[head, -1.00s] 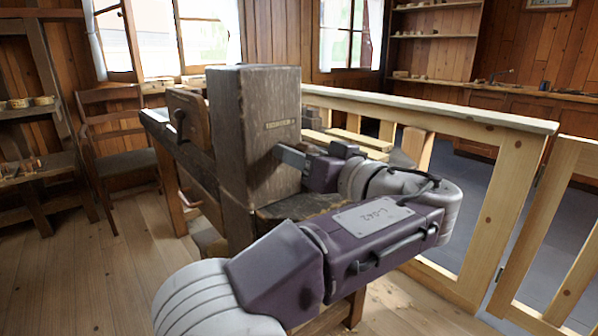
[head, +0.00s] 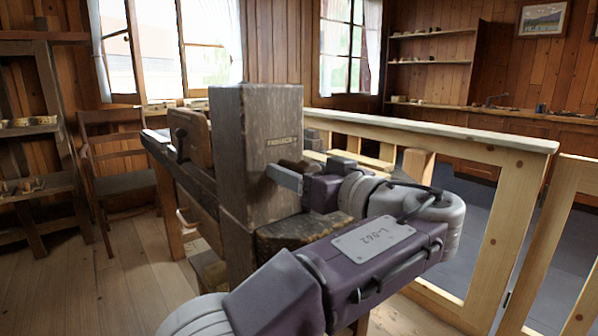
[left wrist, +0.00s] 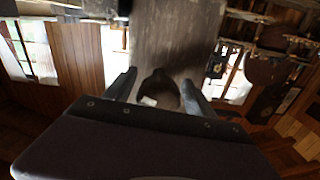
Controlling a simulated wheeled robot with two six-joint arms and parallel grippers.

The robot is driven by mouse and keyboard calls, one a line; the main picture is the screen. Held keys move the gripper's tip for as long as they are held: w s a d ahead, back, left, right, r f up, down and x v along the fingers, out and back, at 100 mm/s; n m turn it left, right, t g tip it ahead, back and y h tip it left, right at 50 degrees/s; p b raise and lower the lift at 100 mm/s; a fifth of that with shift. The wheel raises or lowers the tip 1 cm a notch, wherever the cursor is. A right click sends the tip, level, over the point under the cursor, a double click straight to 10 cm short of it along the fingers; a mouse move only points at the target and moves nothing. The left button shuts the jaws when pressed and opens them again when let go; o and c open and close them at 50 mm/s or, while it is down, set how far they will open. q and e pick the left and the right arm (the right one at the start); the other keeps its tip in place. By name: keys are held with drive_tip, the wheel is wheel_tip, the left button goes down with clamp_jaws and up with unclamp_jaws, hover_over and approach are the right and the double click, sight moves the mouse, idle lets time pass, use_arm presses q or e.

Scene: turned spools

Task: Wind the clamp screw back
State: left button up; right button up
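A tall dark wooden post (head: 255,150) with small lettering stands mid-view on the lathe bench. My left gripper (head: 287,178) is at the post's right side, close to its face. In the left wrist view, the two fingers (left wrist: 158,88) stand apart on either side of a dark rounded knob (left wrist: 160,90) with a pale spot, which I take to be the clamp screw's head. The fingers do not clearly touch it. In the head view a small brown piece (head: 296,164) shows beside the fingers; the screw's thread is hidden. My right gripper is not in view.
A pale wooden railing (head: 430,130) runs behind and to the right of my left arm. A wooden block with a dark handle (head: 180,138) stands farther along the bench. A chair (head: 118,160) and shelves are at the left. Bare floor lies at front left.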

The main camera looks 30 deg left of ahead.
use_arm(q)
drive_tip(key=shift+d, duration=0.1)
drive_tip(key=shift+d, duration=0.25)
drive_tip(key=p+v, duration=0.2)
drive_tip(key=v, duration=0.6)
drive_tip(key=shift+s+d, duration=0.2)
drive_tip(key=shift+s, duration=0.05)
